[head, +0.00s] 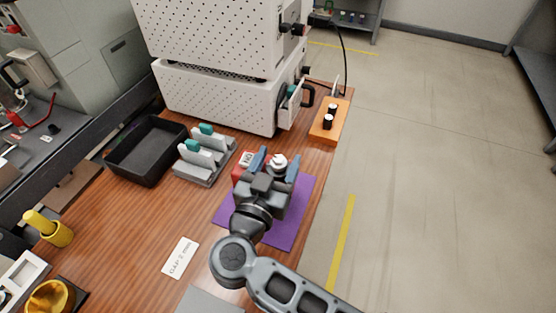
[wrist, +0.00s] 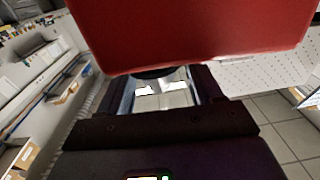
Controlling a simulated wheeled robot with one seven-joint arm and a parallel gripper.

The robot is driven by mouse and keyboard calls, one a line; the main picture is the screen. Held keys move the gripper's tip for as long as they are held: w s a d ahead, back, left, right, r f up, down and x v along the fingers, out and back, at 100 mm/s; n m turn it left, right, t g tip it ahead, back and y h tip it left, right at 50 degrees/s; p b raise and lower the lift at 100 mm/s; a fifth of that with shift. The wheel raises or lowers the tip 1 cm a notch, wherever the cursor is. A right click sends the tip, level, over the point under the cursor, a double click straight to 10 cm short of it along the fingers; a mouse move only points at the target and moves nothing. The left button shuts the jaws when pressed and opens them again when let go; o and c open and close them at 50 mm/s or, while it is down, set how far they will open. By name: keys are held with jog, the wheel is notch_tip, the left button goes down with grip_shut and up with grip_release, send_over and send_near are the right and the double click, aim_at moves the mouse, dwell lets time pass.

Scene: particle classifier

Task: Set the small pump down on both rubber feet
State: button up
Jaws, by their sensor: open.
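The small pump looks like a red body (head: 243,172) with a white knob-like part (head: 279,160), mostly hidden behind my gripper in the head view. Its red block (wrist: 190,30) fills the top of the wrist view. My gripper (head: 275,164) is open over the far part of the purple mat (head: 292,215), with blue fingertips on either side of the white part. In the wrist view, a white piece and a dark rim lie between the fingers (wrist: 162,92). Whether the fingers touch it cannot be told. The rubber feet and their contact with the mat cannot be made out.
A grey rack (head: 190,174) with teal-topped pieces and a black tray (head: 118,152) stand left. White perforated boxes (head: 215,98) are behind. An orange block (head: 325,133) with black-and-white knobs is at the back right edge. A "GAP 2 mm" card (head: 180,258) lies in front.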

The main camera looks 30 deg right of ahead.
jog(key=b+v, duration=0.1)
jog(key=v, duration=1)
jog(key=shift+s+a, duration=0.15)
jog(key=shift+s, duration=0.05)
jog(key=s+d+r+n+t+y, duration=0.35)
jog(key=s+d+r+t, duration=0.25)
jog(key=s+d+t, duration=0.4)
jog(key=s+f+n+g+y, duration=0.1)
jog(key=s+n+g+y, duration=0.5)
jog(key=s+y, duration=0.4)
jog(key=s+n, duration=0.1)
jog(key=s, duration=0.5)
jog(key=shift+a+f+y, duration=0.15)
jog(key=shift+a+y, duration=0.15)
jog(key=shift+y, duration=0.05)
jog(key=shift+c, duration=0.4)
dwell(0.5)
